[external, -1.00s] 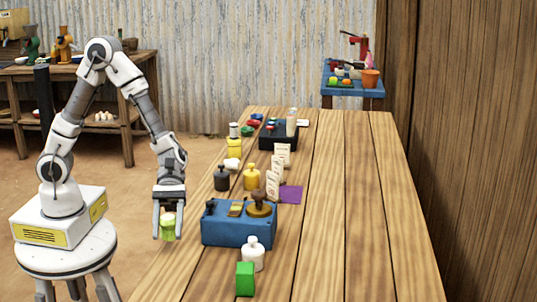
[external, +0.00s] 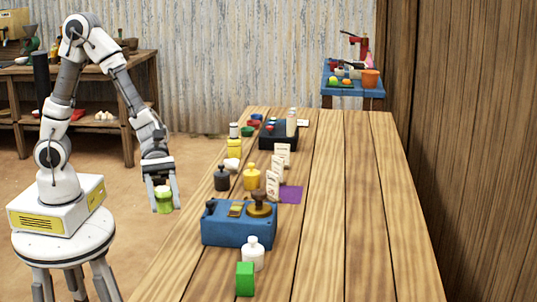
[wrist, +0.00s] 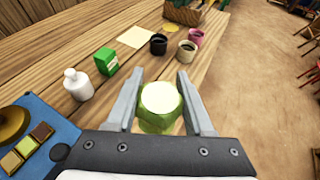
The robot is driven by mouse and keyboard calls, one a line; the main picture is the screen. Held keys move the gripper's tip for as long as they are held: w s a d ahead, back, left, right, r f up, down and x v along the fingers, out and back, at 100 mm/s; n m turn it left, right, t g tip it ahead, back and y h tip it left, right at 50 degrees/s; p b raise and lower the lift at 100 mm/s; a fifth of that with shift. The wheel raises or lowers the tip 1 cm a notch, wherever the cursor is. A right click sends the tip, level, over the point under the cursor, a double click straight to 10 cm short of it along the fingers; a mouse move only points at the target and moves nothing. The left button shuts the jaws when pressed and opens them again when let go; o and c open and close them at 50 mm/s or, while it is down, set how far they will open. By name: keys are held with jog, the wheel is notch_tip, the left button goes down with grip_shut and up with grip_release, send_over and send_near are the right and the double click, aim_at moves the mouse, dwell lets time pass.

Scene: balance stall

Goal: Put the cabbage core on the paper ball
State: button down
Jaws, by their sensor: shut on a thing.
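My gripper (external: 161,197) is shut on the cabbage core (external: 163,203), a green piece with a pale top, and holds it in the air left of the table's edge. In the wrist view the cabbage core (wrist: 160,107) sits upright between the two fingers of my gripper (wrist: 161,100). A small white lump (external: 232,164), which looks like the paper ball, lies on the table near its left edge, beyond the black weight. It is small in the external view, and I do not see it in the wrist view.
A blue balance box (external: 238,228), white bottle (external: 252,254) and green box (external: 245,279) stand at the table's near left. Black (external: 221,178) and yellow (external: 251,177) weights and upright cards (external: 272,185) stand beyond. The table's right side is clear.

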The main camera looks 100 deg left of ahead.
jog(key=w+a+r+n+t+y+p, duration=0.1)
jog(key=w+a+n+t+y+p, duration=0.1)
jog(key=w+a, duration=0.35)
jog(key=w+a+r+n+t+y+p, duration=0.1)
jog(key=w+a+r+n+t, duration=0.15)
jog(key=a, duration=0.55)
jog(key=n+t+y+p, duration=0.3)
jog(key=n+y+p, duration=0.4)
jog(key=n+y, duration=0.15)
send_over(232, 166)
jog(key=w+a, duration=0.2)
jog(key=shift+y, duration=0.35)
jog(key=shift+f, duration=5.45)
jog(key=shift+f, duration=0.1)
jog(key=shift+f, duration=0.2)
jog(key=shift+c, duration=1.4)
grip_release()
jog(key=shift+r, duration=0.1)
